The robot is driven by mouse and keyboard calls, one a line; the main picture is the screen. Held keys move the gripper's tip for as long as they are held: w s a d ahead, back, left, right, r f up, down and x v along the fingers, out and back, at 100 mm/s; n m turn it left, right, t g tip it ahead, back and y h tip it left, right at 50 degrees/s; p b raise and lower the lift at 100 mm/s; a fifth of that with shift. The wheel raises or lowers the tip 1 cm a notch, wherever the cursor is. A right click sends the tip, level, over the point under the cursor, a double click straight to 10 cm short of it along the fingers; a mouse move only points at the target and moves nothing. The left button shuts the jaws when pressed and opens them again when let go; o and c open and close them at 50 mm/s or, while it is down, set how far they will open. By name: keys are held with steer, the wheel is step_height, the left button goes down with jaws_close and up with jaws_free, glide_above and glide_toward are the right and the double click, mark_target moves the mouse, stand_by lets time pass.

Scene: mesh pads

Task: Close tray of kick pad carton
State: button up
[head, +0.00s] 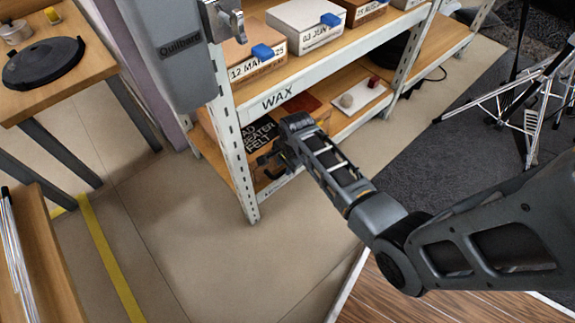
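A carton with a dark label (256,137) reading "…AD", "…EATER FELT" sits on the lower shelf under the "WAX" strip, behind the left front post. It appears to be the kick pad carton. My gripper (268,166) is at the carton's front, low and near its right side. My wrist and forearm hide the carton's right part. I cannot tell whether the tray is pulled out, or whether the gripper touches it. The fingers are small and dark, so their opening is unclear.
The shelf's post (236,150) stands just left of my gripper. The upper shelf (330,62) holds several boxes. A white board with small round items (362,95) lies farther right on the lower shelf. A cymbal stand (530,95) is at right. The floor (190,230) in front is clear.

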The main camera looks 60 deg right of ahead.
steer(key=shift+o, duration=0.7)
steer(key=shift+a, duration=0.1)
step_height(320, 180, up, 8)
steer(key=s+p, duration=0.1)
steer(key=p, duration=0.3)
steer(key=shift+s+a+f, duration=0.15)
steer(key=shift+a, duration=0.1)
